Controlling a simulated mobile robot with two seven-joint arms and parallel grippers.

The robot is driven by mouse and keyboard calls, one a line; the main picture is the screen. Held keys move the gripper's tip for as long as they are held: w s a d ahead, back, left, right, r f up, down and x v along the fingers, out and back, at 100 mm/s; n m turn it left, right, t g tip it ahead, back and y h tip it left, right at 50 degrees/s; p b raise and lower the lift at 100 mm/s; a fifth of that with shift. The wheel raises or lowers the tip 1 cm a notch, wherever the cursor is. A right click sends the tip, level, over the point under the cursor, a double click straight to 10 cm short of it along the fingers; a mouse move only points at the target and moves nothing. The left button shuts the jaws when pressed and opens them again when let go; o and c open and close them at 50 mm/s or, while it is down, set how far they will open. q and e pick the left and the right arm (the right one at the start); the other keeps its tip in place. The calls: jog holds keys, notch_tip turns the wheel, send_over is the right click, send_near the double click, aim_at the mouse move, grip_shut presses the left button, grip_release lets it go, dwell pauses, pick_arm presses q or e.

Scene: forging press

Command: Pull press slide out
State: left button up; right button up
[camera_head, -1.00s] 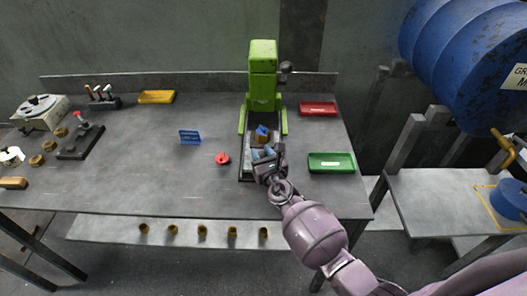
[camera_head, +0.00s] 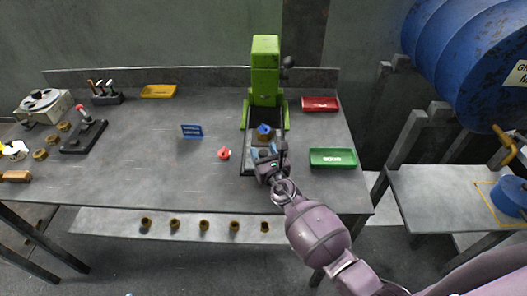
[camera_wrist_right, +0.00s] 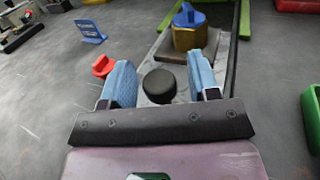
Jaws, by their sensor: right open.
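The green press (camera_head: 265,70) stands at the back of the grey table. Its slide (camera_wrist_right: 205,72) is a grey plate in a dark-edged track running forward from the press. A brass piece with a blue top (camera_head: 264,132) sits on the slide; it also shows in the right wrist view (camera_wrist_right: 188,38). A round black knob (camera_wrist_right: 159,84) stands on the front part of the slide. My right gripper (camera_head: 266,154) is over the slide's front end. In the right wrist view its blue fingers (camera_wrist_right: 160,72) are open, one on each side of the knob, with visible gaps. My left gripper is not in view.
A red button (camera_head: 224,154) and a blue sign (camera_head: 192,131) stand left of the track. A green tray (camera_head: 333,158) and a red tray (camera_head: 320,104) lie to its right. The table between the sign and the left-hand tools is clear.

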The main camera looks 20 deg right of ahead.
jog(key=s, duration=0.7)
jog(key=s+d, duration=0.1)
jog(key=s, duration=0.2)
jog(key=shift+s+d, duration=0.1)
jog(key=shift+s, duration=0.1)
